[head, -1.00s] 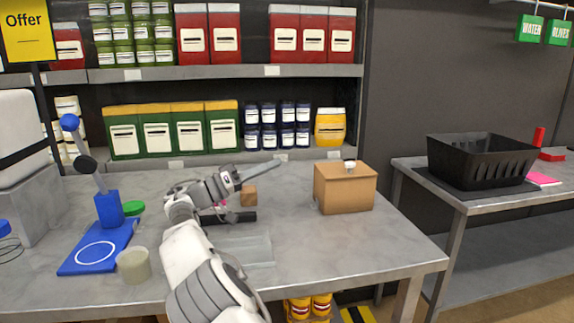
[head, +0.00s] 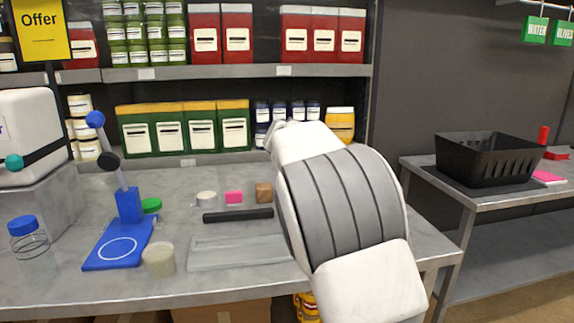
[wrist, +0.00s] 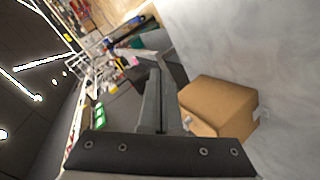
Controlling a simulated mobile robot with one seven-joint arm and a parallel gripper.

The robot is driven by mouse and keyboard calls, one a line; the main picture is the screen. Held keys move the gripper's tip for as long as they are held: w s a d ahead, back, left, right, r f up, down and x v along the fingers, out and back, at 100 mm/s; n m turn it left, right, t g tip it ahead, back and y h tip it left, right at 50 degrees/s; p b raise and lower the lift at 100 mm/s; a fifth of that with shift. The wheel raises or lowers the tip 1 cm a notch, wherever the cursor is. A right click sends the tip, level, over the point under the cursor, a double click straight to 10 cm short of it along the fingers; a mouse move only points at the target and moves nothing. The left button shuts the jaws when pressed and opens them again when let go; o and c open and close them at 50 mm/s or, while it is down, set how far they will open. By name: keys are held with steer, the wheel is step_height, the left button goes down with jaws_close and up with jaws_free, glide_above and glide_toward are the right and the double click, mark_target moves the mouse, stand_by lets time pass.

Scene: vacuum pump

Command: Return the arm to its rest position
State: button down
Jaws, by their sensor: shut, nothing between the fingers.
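My white and grey arm (head: 350,205) is folded large across the right middle of the head view, bent up over the grey table. My gripper is hidden behind it there. In the wrist view, my gripper (wrist: 153,72) shows with its two long grey fingers together, shut and empty. A brown cardboard box (wrist: 218,105) is just right of the fingers in the wrist view, with a gap at the fingertips. The box is hidden behind my arm in the head view.
A black crate (head: 485,158) stands right. Shelves rise behind.

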steer(key=s+d+f+y, duration=0.1)
steer(key=s+d+y, duration=0.25)
steer(key=s, duration=0.45)
steer(key=s+a+f+n+t+y, duration=0.1)
steer(key=s+a+f+y, duration=0.15)
steer(key=s, duration=0.65)
steer(key=s+a+f+n+t+y, duration=0.1)
steer(key=s+a+f+n+y, duration=0.15)
steer(key=s, duration=0.65)
steer(key=s+a+f+n+t+y, duration=0.1)
steer(key=s+a+f+y, duration=0.2)
steer(key=s, duration=0.5)
step_height(320, 180, up, 21)
steer(key=p, duration=2)
steer(key=shift+d, duration=0.15)
steer(key=shift+s+y, duration=0.1)
steer(key=shift+y, duration=0.15)
